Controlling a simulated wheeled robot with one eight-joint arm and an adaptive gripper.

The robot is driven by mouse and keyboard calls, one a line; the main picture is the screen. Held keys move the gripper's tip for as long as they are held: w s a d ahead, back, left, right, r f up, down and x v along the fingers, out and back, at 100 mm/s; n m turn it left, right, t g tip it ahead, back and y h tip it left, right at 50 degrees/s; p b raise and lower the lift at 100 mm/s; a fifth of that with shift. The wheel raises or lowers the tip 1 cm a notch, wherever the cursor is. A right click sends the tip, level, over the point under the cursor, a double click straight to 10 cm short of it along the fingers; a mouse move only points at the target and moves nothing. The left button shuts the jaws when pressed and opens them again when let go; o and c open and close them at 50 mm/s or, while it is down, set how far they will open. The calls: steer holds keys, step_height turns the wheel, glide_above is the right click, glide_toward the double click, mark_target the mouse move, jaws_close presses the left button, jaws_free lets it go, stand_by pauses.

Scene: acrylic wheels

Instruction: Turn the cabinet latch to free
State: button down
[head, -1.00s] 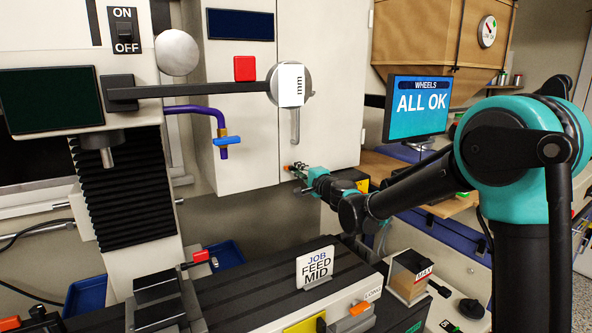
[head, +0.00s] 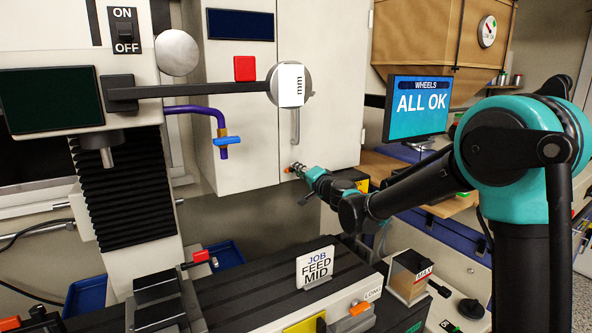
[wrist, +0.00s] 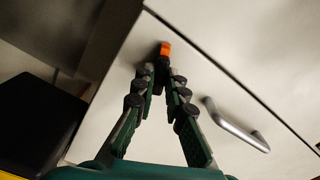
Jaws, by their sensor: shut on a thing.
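The cabinet latch is a small orange-tipped piece (head: 288,170) low on the pale cabinet door (head: 325,80), near the door's lower edge. In the wrist view its orange end (wrist: 165,49) sticks out just beyond my fingertips. My gripper (head: 299,171) reaches it from the lower right. In the wrist view the fingers (wrist: 160,72) converge at the latch and are shut on it. The fingertips hide most of the latch body, so its exact angle is hard to tell. The door appears closed.
A silver bar handle (wrist: 235,126) stands on the door close to my fingers; it also shows in the head view (head: 295,126). A purple pipe with a blue tap (head: 227,141) hangs to the left. A machine bed with a job sign (head: 315,266) lies below.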

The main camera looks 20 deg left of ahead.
steer(key=n, duration=0.4)
steer(key=shift+n, duration=0.3)
steer(key=shift+n, duration=2.3)
steer(key=n, duration=0.4)
steer(key=c, duration=1.4)
jaws_free()
steer(key=shift+c, duration=0.2)
